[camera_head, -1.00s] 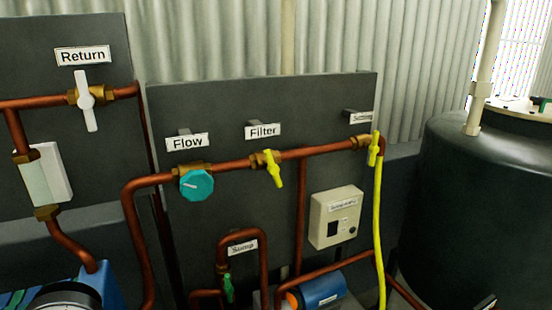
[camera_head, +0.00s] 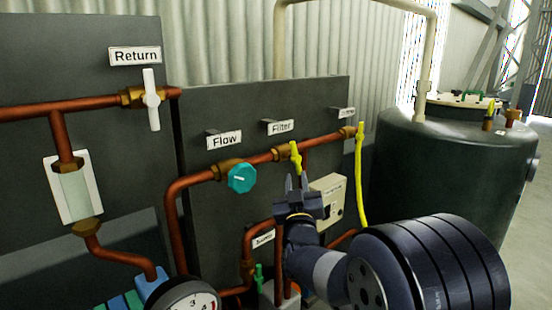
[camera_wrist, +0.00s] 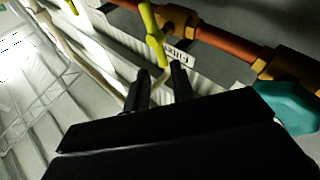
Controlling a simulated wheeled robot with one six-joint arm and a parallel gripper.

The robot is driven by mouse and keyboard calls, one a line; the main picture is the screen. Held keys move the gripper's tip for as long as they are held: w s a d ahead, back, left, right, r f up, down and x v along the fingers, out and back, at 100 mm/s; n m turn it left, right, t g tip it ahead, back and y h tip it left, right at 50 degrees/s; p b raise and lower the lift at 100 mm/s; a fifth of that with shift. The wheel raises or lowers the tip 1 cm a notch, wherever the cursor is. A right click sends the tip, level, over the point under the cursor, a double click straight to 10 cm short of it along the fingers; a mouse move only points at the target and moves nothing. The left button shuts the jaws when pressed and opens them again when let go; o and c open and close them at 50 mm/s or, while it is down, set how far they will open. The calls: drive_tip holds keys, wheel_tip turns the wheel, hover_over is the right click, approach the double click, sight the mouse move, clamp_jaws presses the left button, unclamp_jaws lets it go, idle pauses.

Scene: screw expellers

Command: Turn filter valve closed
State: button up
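The filter valve has a yellow handle (camera_head: 296,158) on a brass body on the copper pipe, below the "Filter" label (camera_head: 280,127). The handle hangs down, across the pipe, slightly tilted. In the wrist view the yellow handle (camera_wrist: 152,35) reaches toward the fingertips. My gripper (camera_head: 297,181) is just below the handle in the head view. In the wrist view my gripper (camera_wrist: 160,71) has its two fingers apart with nothing held between them. The handle's free end is close to the gap; I cannot tell whether it lies inside it.
A teal flow knob (camera_head: 242,178) sits left of the filter valve. A white return handle (camera_head: 151,100) is on the left panel. A beige box (camera_head: 330,189) is behind my arm. A dark tank (camera_head: 420,150) stands right.

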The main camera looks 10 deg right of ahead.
sight(295, 155)
drive_tip(key=p+x, duration=0.3)
drive_tip(key=x, duration=0.8)
drive_tip(key=shift+s+r, duration=0.1)
drive_tip(key=shift+r, duration=0.05)
clamp_jaws()
